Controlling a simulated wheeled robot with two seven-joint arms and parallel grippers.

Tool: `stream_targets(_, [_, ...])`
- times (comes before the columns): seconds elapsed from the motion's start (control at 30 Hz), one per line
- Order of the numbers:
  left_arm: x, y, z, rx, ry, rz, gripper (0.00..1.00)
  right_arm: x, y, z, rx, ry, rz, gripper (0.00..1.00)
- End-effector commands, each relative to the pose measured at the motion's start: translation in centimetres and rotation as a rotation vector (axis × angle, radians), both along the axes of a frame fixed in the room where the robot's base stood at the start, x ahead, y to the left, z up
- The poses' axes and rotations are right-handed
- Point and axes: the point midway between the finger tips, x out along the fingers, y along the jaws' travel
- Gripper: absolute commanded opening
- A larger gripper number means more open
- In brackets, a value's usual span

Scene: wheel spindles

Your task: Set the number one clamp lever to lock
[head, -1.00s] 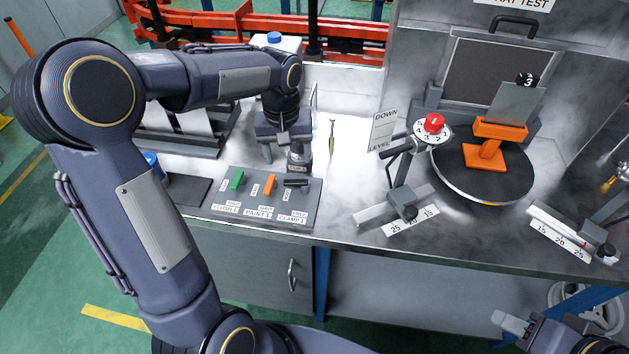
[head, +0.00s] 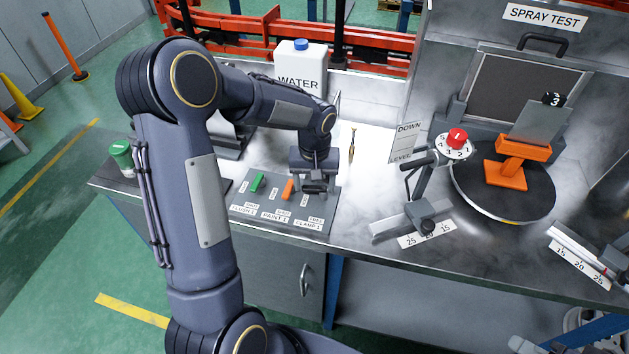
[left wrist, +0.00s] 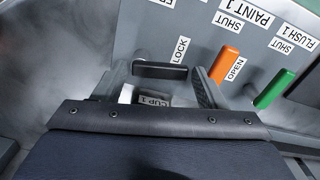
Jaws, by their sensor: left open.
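The black clamp lever (head: 315,189) is at the right end of the grey lever panel (head: 300,222), by the label CLAMP 1. In the left wrist view the lever (left wrist: 160,70) lies crosswise, its right end near the word LOCK (left wrist: 180,50). My left gripper (head: 314,181) is low over it, partly hiding it in the head view. In the left wrist view the open fingers (left wrist: 160,82) are either side of the lever; I cannot tell whether they touch it.
An orange lever (head: 288,189) and a green lever (head: 257,182) sit left of the clamp lever, the orange one close to a finger. A white WATER container (head: 301,68) stands behind. A turntable (head: 470,195) with an orange stand is right.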

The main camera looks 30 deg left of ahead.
Motion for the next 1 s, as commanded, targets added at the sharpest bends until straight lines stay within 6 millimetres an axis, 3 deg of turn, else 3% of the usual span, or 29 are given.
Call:
stream_targets(0.03, [0.0, 0.0, 0.02, 0.0, 0.0, 0.0, 0.65, 0.0, 0.0, 0.0, 0.0, 0.0, 0.0, 0.42])
stream_targets(0.3, [0.01, 0.0, 0.05, 0.0, 0.0, 0.0, 0.34, 0.0, 0.0, 0.0, 0.0, 0.0, 0.0, 0.42])
stream_targets(0.67, [0.52, 0.19, 0.07, 0.001, -0.001, -0.218, 0.34, 0.0, 0.0, -0.45, 0.0, 0.0, 0.0, 0.42])
stream_targets(0.97, [0.55, 0.19, 0.13, 0.001, -0.002, -0.235, 0.34, 0.0, 0.0, -0.42, 0.0, 0.0, 0.0, 0.42])
stream_targets(1.0, [0.55, 0.19, 0.13, 0.001, -0.002, -0.235, 0.61, 0.01, 0.0, -0.42, 0.0, 0.0, 0.0, 0.42])
